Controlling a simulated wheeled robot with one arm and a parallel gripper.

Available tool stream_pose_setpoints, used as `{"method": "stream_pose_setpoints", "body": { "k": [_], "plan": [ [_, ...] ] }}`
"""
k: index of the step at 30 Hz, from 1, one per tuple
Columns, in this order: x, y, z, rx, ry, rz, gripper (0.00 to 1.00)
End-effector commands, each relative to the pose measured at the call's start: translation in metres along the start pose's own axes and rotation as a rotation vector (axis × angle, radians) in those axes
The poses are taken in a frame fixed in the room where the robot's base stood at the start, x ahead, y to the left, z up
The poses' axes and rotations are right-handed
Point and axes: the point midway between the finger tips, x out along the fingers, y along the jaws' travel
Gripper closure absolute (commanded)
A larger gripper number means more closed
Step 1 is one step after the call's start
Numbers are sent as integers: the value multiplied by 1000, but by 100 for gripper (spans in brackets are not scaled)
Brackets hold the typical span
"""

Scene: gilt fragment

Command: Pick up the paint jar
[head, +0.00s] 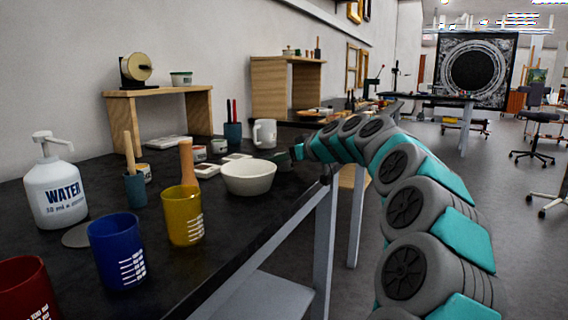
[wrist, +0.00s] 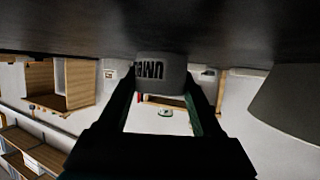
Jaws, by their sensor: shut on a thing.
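The gripper is shut on the jar. The jar is close to the dark tabletop (wrist: 70,28); I cannot tell whether it touches it. In the head view, my arm reaches over the table's right edge, and my gripper (head: 282,160) is low behind the white bowl (head: 248,177). The held jar is not clearly visible there.
The bowl shows close beside my gripper in the wrist view (wrist: 300,105). A white mug (head: 264,133) stands behind the gripper.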

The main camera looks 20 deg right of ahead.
Motion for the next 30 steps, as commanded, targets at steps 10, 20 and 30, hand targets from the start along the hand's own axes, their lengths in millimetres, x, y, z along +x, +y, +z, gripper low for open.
{"method": "stream_pose_setpoints", "body": {
  "k": [10,20,30],
  "plan": [
    [0,0,0,0,0,0,98],
    [-4,0,-10,-1,-1,-1,98],
    [-28,5,-28,1,2,0,98]
  ]
}}
